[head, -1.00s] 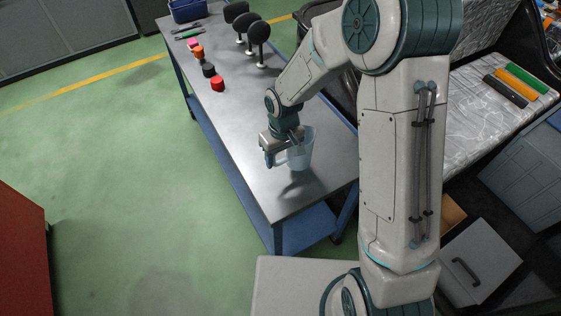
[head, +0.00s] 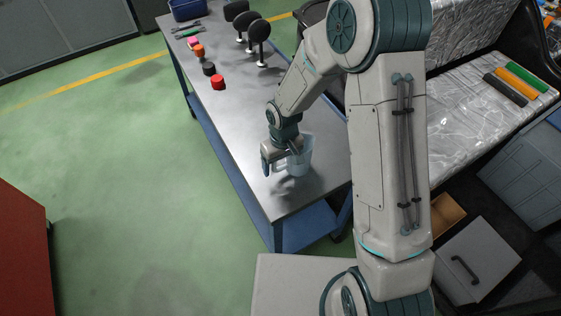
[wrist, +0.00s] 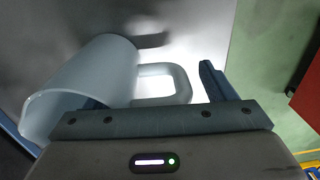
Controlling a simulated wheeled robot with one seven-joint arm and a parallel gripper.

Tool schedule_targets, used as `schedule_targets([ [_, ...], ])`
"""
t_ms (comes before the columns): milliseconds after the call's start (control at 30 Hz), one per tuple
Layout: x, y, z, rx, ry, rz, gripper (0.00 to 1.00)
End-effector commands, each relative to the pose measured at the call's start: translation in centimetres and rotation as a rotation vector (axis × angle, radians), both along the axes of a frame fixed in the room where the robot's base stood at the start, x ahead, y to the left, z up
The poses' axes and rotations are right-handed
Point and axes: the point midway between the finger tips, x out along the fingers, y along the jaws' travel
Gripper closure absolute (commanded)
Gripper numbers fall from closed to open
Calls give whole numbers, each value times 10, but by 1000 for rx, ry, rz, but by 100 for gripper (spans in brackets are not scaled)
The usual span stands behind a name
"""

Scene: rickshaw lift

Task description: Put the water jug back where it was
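The water jug (head: 300,160) is a pale, translucent blue-white vessel, upright at the near end of the grey metal table (head: 245,135). My gripper (head: 277,160) is at the jug's left side, low over the table. In the wrist view the jug (wrist: 85,82) lies to the left with its handle (wrist: 183,82) pointing into the space between the fingers. The exact contact between the left finger and jug is hidden.
Red, black, orange and pink items (head: 217,82) line the table's far left. Black round-topped pieces (head: 257,32), tools (head: 188,29) and a blue bin (head: 187,8) stand farther back. Bare tabletop lies left of and behind the jug. A wrapped bench (head: 470,120) is at right.

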Motion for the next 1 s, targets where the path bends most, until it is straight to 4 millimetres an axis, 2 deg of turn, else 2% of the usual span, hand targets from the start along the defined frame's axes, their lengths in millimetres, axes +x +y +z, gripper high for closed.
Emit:
schedule_targets([
  [267,1,0,8,0,-2,-1,23],
  [800,3,-3,104,1,-4,0,23],
  [1000,3,-4,121,0,-1,0,23],
])
